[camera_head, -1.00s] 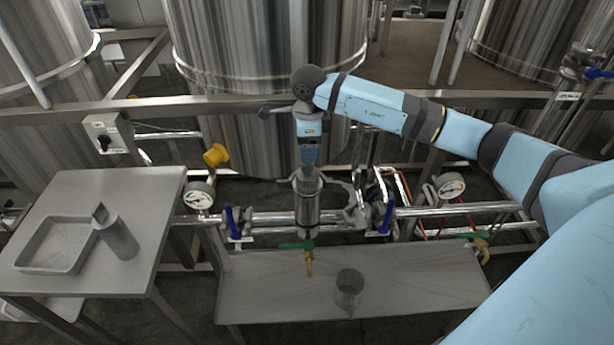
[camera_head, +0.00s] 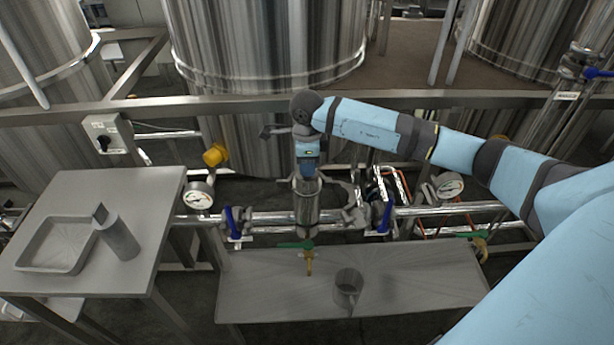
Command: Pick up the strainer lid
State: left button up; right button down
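The strainer (camera_head: 306,208) is an upright metal cylinder set in the horizontal pipe between two blue-handled valves, in the middle of the head view. My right gripper (camera_head: 307,178) points straight down right above the strainer's top. The gripper body covers most of the strainer lid there, so I cannot make out the lid clearly. The fingers are too small and too hidden to show whether they are open or shut, or whether they touch the lid. My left gripper is out of view.
Blue valve handles (camera_head: 234,222) stand left and right of the strainer. Pressure gauges (camera_head: 199,197) and a yellow knob (camera_head: 215,156) are nearby. A low bench (camera_head: 420,280) below holds a metal cup (camera_head: 347,288). A side table (camera_head: 140,190) holds a tray (camera_head: 30,268) and a cylinder (camera_head: 119,240).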

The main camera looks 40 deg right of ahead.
jog(key=shift+r, duration=0.45)
notch_tip(320, 180, up, 19)
dwell(0.3)
